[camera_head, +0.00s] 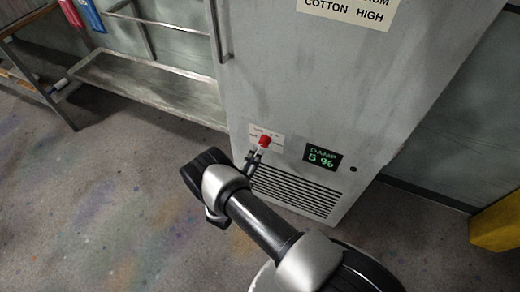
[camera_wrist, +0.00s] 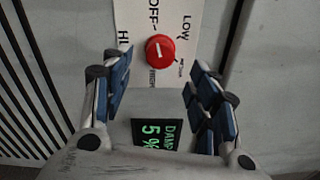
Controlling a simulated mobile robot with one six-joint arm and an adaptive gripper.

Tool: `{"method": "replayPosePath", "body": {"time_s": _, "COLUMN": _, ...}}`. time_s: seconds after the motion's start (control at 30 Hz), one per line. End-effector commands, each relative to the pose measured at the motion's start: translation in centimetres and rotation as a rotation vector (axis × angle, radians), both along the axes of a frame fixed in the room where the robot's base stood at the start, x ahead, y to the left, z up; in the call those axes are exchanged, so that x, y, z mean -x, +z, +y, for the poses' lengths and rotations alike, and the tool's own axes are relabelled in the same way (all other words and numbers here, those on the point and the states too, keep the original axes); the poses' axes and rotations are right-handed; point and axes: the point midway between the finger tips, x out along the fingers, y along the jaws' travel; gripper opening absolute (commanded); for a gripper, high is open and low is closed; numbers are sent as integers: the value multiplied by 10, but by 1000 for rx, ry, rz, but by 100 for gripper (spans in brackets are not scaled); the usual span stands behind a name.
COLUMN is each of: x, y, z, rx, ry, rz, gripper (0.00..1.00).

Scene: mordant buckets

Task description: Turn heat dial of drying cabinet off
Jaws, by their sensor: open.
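The drying cabinet (camera_head: 270,85) is grey and stands in the middle of the head view. Its heat dial (camera_head: 265,140) is a red knob low on the front, on a white label plate. In the wrist view the dial (camera_wrist: 160,50) shows a short white pointer line; OFF, LOW and other labels surround it. I cannot tell for sure which label the line points at. My gripper (camera_head: 255,157) is at the dial's lower left in the head view. In the wrist view its blue-padded fingers (camera_wrist: 160,75) are open, one on each side of the dial, apart from it.
A green-on-black display (camera_head: 322,157) reading DAMP 5 % sits right of the dial, above or beside a vent grille (camera_head: 290,192). A metal rack (camera_head: 150,85) stands left of the cabinet. A yellow object (camera_head: 497,222) is at the far right. The floor at left is clear.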

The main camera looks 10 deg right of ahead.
Motion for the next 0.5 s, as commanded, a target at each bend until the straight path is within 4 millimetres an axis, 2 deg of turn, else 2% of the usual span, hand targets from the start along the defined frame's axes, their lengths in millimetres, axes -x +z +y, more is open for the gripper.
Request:
{"method": "replayPosePath", "body": {"time_s": 0.03, "x": 8, "y": 0, "z": 8, "rx": 2, "ry": 5, "rz": 2, "gripper": 54}}
{"method": "replayPosePath", "body": {"time_s": 0.2, "x": 30, "y": -1, "z": 24, "rx": 1, "ry": 3, "rz": 0, "gripper": 54}}
{"method": "replayPosePath", "body": {"time_s": 0.5, "x": 41, "y": -1, "z": 32, "rx": 0, "ry": -1, "rz": -1, "gripper": 54}}
